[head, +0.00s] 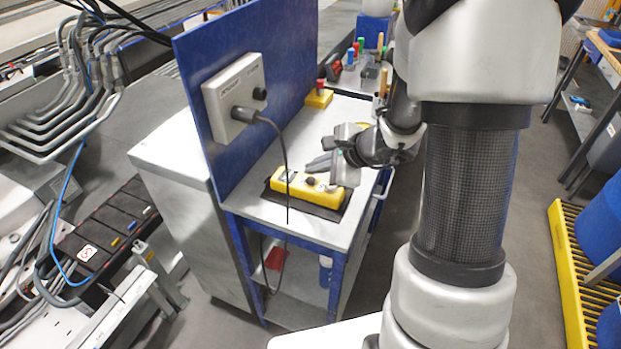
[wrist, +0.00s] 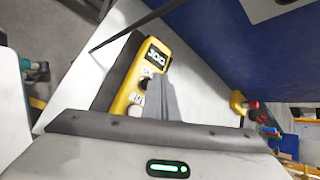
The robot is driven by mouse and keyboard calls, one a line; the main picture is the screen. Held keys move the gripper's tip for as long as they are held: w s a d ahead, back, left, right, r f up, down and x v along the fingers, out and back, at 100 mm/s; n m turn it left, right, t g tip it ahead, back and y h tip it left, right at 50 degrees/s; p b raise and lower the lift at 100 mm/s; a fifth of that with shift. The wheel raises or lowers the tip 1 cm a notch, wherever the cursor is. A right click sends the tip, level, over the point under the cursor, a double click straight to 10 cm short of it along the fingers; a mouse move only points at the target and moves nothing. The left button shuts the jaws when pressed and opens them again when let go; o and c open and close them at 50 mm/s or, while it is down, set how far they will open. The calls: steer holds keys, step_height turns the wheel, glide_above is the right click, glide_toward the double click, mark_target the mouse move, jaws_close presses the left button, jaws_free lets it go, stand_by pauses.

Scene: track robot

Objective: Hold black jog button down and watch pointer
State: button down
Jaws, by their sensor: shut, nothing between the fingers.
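A yellow control box (head: 293,182) lies on a dark mat (head: 322,211) on the bench top. The wrist view shows the yellow box (wrist: 127,93) with a "JOG" label and round buttons along its face. A black button (head: 311,181) shows in the head view. My gripper (head: 310,166) is shut and empty, with its fingertips close to the box. In the wrist view the gripper (wrist: 160,84) fingers cover part of the box beside the buttons. I cannot tell whether they touch a button. I cannot make out a pointer in either view.
A blue panel (head: 270,40) stands upright along the bench's left side. A grey box (head: 219,103) with a plugged-in black cable is mounted on it; the cable hangs in front of the bench. A yellow box with a red button (head: 319,96) and several tools stand farther back.

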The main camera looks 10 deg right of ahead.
steer(key=shift+f+b, duration=0.2)
steer(key=shift+b, duration=0.1)
stand_by(0.4)
steer(key=shift+f+b, duration=0.3)
steer(key=shift+b, duration=0.1)
steer(key=shift+f+b, duration=0.45)
steer(key=shift+b, duration=0.15)
stand_by(0.6)
steer(key=shift+r, duration=0.1)
stand_by(4.2)
steer(key=shift+r+p, duration=0.6)
steer(key=shift+r, duration=0.25)
steer(key=shift+r, duration=0.1)
steer(key=shift+r+p, duration=1.85)
steer(key=shift+r, duration=0.55)
